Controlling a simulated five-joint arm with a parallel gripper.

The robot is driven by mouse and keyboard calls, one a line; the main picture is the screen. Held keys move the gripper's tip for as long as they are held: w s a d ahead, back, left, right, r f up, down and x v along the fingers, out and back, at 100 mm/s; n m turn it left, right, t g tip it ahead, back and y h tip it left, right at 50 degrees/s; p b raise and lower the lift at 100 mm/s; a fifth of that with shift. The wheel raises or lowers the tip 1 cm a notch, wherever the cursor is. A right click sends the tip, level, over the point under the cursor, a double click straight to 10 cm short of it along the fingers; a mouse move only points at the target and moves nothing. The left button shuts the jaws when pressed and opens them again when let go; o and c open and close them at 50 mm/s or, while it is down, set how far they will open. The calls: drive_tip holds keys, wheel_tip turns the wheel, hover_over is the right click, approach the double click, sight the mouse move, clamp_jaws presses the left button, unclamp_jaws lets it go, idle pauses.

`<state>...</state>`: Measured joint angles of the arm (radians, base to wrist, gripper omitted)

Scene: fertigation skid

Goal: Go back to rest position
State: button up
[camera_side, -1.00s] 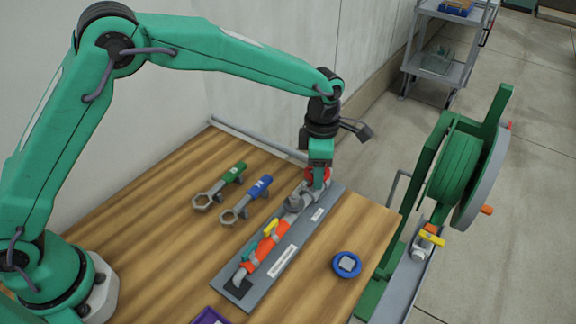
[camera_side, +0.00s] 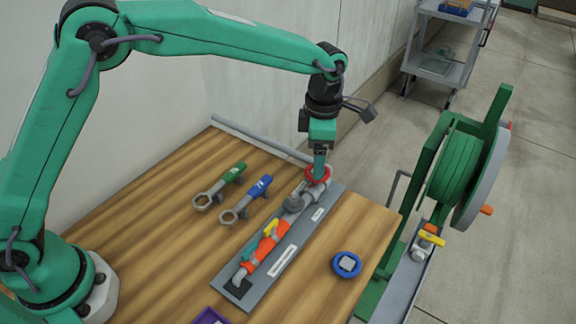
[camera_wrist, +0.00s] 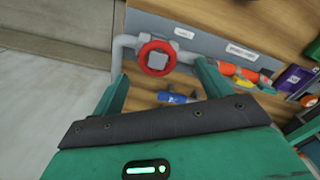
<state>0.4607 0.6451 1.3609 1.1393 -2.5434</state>
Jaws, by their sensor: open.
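My gripper (camera_side: 319,164) is open and points down just above the red ring-shaped handwheel (camera_side: 318,174) at the far end of the grey skid plate (camera_side: 237,291). In the wrist view my gripper (camera_wrist: 160,75) shows its two green fingers spread apart, with the red handwheel (camera_wrist: 157,57) beyond and between them. Nothing is held. The handwheel sits on a grey pipe assembly that runs along the plate, with an orange section (camera_side: 266,246) and a yellow lever (camera_side: 271,227). In the side view I cannot tell exactly how large the gap between fingers and handwheel is.
A green-handled wrench (camera_side: 232,173) and a blue-handled wrench (camera_side: 259,187) lie left of the plate. A blue round item (camera_side: 347,265) lies to its right. A purple item (camera_side: 208,317) is at the front edge. A green hose reel (camera_side: 455,170) stands right of the table.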

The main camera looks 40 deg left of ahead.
drive_tip(key=shift+r, duration=1.5)
drive_tip(key=shift+s+a+r, duration=0.1)
drive_tip(key=shift+a+r, duration=0.2)
drive_tip(key=shift+r, duration=0.05)
drive_tip(key=s+a+r+m+t, duration=0.3)
drive_tip(key=s+a+r+m, duration=0.8)
drive_tip(key=a, duration=0.4)
drive_tip(key=s+a+f+m+t, duration=0.1)
drive_tip(key=s+a+m, duration=0.3)
drive_tip(key=s+m, duration=0.2)
drive_tip(key=s+a+f+m+t, duration=0.1)
drive_tip(key=s+a+m, duration=0.3)
drive_tip(key=s, duration=0.5)
drive_tip(key=shift+s+a+f+m+t, duration=0.2)
drive_tip(key=shift+a+m+t, duration=0.15)
drive_tip(key=shift+m, duration=1.05)
